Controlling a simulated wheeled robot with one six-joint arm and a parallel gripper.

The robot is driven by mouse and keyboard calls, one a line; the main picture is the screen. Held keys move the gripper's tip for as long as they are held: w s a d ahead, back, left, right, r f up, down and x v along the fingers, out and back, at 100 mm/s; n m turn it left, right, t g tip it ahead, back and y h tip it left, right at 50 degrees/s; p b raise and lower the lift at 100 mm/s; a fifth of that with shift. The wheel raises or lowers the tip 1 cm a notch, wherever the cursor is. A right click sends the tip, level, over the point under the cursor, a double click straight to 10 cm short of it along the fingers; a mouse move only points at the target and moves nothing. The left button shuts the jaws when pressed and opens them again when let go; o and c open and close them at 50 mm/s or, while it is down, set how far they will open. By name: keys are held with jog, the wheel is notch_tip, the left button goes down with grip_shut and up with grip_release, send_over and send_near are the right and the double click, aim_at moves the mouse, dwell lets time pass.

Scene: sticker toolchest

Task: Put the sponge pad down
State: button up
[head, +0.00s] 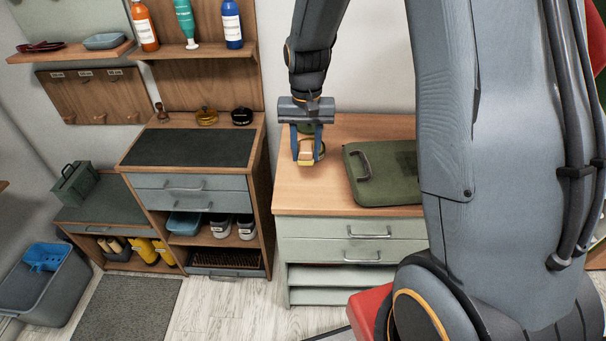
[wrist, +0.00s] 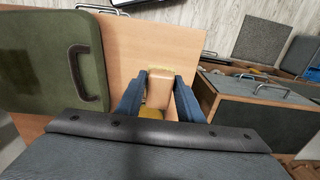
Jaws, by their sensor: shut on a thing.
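My gripper (head: 307,142) is over the wooden top of the pale green drawer chest, near its left side. It is shut on the sponge pad (head: 305,158), a small block with a tan upper part and a yellow part. In the wrist view the sponge pad (wrist: 159,90) sits between the two blue fingers of my gripper (wrist: 158,88). The wooden top (wrist: 125,50) lies beneath it. I cannot tell whether the pad touches the wood.
A dark green case (head: 375,180) with a handle lies on the same top, right of my gripper. Bare wood (head: 300,200) is free in front of the pad. A workbench with a dark mat (head: 190,147) stands to the left, across a gap.

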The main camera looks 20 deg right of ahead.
aim_at(306, 186)
jog(key=shift+d+f+p, duration=0.1)
jog(key=shift+f+p, duration=1.1)
jog(key=shift+f, duration=3.6)
jog(key=shift+f, duration=0.1)
jog(key=o, duration=1)
notch_tip(306, 186, up, 11)
jog(key=b, duration=0.3)
jog(key=shift+s+r, duration=0.15)
jog(key=shift+r, duration=0.45)
jog(key=s+r+n+t, duration=0.1)
jog(key=s+r+n, duration=0.1)
jog(key=s, duration=1.4)
jog(key=shift+s+n, duration=0.2)
jog(key=shift+n, duration=0.6)
jog(key=shift+d, duration=0.1)
